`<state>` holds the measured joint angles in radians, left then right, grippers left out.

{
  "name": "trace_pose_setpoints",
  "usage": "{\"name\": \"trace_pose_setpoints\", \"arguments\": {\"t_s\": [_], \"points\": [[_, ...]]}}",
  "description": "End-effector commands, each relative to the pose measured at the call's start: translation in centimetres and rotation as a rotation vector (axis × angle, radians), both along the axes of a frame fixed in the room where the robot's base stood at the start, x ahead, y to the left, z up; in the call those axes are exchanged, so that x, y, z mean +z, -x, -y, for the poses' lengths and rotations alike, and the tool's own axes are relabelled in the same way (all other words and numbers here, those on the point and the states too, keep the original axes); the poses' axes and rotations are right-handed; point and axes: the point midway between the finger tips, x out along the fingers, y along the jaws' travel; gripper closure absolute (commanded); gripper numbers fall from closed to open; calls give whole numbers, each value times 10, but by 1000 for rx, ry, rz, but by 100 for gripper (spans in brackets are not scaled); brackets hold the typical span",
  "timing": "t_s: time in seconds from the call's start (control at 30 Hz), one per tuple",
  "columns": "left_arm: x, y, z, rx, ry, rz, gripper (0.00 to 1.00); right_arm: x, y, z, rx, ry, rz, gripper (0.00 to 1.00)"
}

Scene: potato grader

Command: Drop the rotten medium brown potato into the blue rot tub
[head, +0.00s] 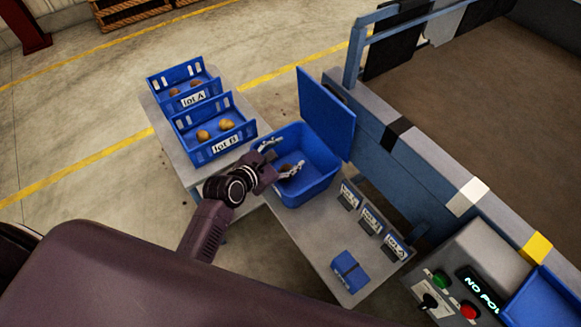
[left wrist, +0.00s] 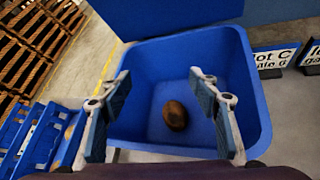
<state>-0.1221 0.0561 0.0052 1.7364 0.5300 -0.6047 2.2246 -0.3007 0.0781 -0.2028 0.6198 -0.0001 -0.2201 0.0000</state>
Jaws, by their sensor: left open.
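The blue rot tub (head: 319,181) stands on the grey table with its lid (head: 326,112) raised; it also fills the middle of the left wrist view (left wrist: 258,95). A brown potato with dark patches (left wrist: 176,115) is inside the tub, below and between my fingers. It looks small and dark in the head view (head: 286,168). I cannot tell for sure whether it rests on the tub floor. My left gripper (head: 281,158) is open over the tub, with its fingers (left wrist: 162,98) spread wide and apart from the potato. My right gripper is not in view.
Blue crates labelled lot A (head: 187,86) and lot B (head: 213,130) hold potatoes, left of the tub. Small label stands (head: 371,220) and a blue box (head: 349,271) are on the table's right part. A control panel (head: 467,284) and the machine's blue frame (head: 420,165) border the right.

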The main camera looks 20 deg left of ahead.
Motion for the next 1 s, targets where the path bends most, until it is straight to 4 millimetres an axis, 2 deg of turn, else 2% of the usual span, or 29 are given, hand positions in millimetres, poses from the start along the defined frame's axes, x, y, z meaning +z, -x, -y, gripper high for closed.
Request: {"name": "trace_pose_setpoints", "arguments": {"t_s": [0.1,0.27,0.7,0.83,1.0], "points": [[0,1,0,0,0,-1,44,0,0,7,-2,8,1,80],[6,12,-3,0,1,0,44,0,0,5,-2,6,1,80],[45,83,-26,1,-1,-2,44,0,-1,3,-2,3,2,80],[52,96,-30,0,1,0,44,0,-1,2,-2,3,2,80],[56,101,-32,0,0,-1,44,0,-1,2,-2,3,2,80]]}}
